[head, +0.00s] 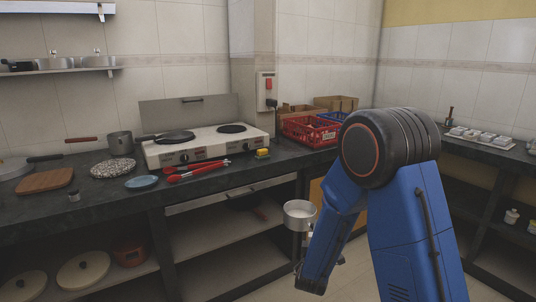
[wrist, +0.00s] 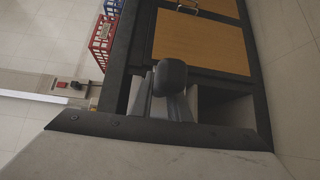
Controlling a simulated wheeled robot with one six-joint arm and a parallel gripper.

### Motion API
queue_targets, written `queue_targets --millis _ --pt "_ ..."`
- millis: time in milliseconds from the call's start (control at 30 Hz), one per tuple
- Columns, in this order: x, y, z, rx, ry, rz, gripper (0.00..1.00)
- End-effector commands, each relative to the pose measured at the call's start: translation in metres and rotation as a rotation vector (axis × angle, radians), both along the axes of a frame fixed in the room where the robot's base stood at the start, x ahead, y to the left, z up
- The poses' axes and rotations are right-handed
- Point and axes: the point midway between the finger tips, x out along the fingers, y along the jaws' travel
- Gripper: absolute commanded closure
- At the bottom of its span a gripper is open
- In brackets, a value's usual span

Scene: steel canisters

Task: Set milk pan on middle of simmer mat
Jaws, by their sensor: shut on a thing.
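The milk pan, a small round steel pan with a pale inside (head: 299,213), is held in front of the counter, below its top, beside my blue arm. My gripper (wrist: 172,105) is shut on its handle; the handle's dark rounded end (wrist: 170,76) shows beyond the fingers in the wrist view. In the head view the gripper is mostly hidden by my arm. The pan's bowl cannot be made out in the wrist view. A round speckled grey disc, seemingly the simmer mat (head: 113,168), lies flat on the counter left of the stove, with nothing on it.
A blue dish (head: 141,182), red tongs (head: 198,171) and a wooden board (head: 45,181) lie nearby. A red crate (head: 310,131) is right of the stove.

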Motion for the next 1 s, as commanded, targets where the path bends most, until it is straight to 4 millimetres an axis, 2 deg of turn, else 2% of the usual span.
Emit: queue_targets --millis 33,200,433,667,1000 --pt "0.007 -0.014 -0.011 0.000 0.001 -0.011 1.00" --pt "0.027 -0.050 -0.044 -0.001 0.001 -0.032 1.00" --pt "0.049 -0.087 -0.077 0.000 -0.001 -0.052 1.00" --pt "0.059 -0.103 -0.091 0.001 -0.003 -0.060 1.00" --pt "0.059 -0.104 -0.092 0.001 -0.003 -0.059 1.00"
